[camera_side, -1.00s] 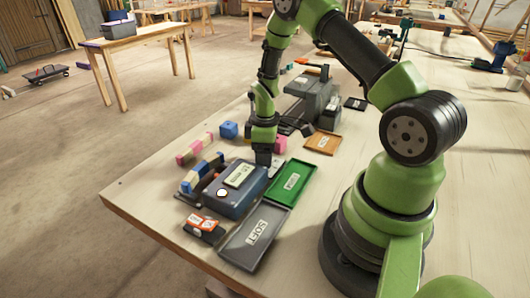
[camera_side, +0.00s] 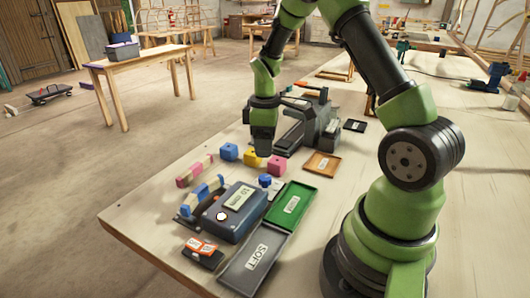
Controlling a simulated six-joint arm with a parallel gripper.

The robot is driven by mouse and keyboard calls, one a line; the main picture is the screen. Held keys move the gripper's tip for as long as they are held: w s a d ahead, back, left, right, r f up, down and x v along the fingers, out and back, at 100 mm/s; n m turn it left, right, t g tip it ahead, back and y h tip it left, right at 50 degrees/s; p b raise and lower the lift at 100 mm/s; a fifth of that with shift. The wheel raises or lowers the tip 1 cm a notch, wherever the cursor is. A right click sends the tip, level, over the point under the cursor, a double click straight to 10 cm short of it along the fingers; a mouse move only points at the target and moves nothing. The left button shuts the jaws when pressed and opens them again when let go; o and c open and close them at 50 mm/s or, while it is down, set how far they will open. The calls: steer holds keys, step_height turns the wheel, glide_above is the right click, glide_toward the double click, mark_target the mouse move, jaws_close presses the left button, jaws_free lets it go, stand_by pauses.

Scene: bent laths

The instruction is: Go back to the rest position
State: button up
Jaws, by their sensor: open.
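My gripper (camera_side: 263,150) hangs pointing down in the middle of the view, open, with nothing visible in it. Its fingertips are small and dark, close to the small blocks in the picture; its height above the table is hard to tell. A yellow block (camera_side: 249,159) and a pink block (camera_side: 277,166) show just below it. A blue block (camera_side: 228,152) lies to their left. My arm comes down to the gripper from the top of the view.
A blue-grey meter (camera_side: 224,224) stands front left, with pink (camera_side: 189,178) and blue (camera_side: 204,190) laths behind it. A grey machine (camera_side: 326,118) stands behind the gripper.

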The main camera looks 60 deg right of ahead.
steer(key=s+a+r+m+t, duration=0.25)
steer(key=a+r, duration=0.35)
steer(key=r, duration=0.3)
steer(key=s+a+r+m+t, duration=0.2)
steer(key=s+a+r+m, duration=0.15)
steer(key=a+r, duration=0.35)
steer(key=s+a+r+m+t+y, duration=0.2)
steer(key=s+a+r, duration=0.1)
steer(key=s, duration=0.5)
steer(key=shift+s+a+r+m+t, duration=0.3)
steer(key=shift+s+a+t, duration=0.05)
steer(key=shift+a, duration=0.05)
